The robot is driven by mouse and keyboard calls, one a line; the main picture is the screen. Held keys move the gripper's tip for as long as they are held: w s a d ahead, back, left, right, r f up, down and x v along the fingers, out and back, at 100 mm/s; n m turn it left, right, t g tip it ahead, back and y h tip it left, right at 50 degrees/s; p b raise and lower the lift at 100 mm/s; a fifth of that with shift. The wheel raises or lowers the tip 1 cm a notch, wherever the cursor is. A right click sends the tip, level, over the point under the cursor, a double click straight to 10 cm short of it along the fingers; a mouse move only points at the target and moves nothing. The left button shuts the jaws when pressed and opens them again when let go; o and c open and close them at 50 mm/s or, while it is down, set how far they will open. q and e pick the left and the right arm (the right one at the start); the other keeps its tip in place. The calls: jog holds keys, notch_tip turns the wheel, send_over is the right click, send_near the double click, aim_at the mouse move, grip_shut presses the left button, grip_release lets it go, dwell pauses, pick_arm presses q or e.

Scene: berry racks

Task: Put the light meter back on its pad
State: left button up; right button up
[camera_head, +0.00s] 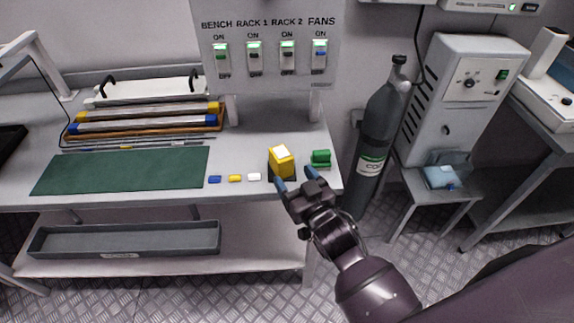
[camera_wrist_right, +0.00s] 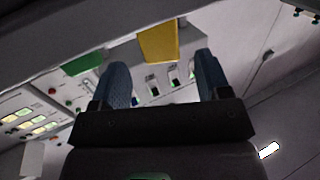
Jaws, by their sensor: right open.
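A yellow block-like device with a white face (camera_head: 281,154), which looks like the light meter, stands near the front right of the bench. In the right wrist view a yellow piece (camera_wrist_right: 159,43) shows beyond the fingers, cut by a dark edge. My right gripper (camera_head: 295,180) is open and empty, just in front of the yellow device. Its blue fingertips also show in the wrist view (camera_wrist_right: 162,76), with nothing between them. I cannot tell which surface is the pad. A dark green mat (camera_head: 120,171) lies on the left of the bench. My left gripper is not in view.
A green block (camera_head: 321,158) stands right of the yellow device. Small blue (camera_head: 215,179), yellow (camera_head: 235,178) and white (camera_head: 254,177) pieces lie to its left. A switch panel (camera_head: 268,45) rises behind; a grey gas cylinder (camera_head: 378,125) stands right of the bench (camera_head: 250,130).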

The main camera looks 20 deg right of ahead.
jog(key=s+d+f+g+h, duration=0.1)
jog(key=s+d+f+g, duration=0.2)
jog(key=s+f, duration=0.4)
jog(key=s+d+f+g+h, duration=0.1)
jog(key=s+d+f+g, duration=0.2)
jog(key=s, duration=1)
jog(key=d+f, duration=0.3)
jog(key=f, duration=0.2)
jog(key=shift+d+g, duration=0.3)
jog(key=shift+g, duration=0.1)
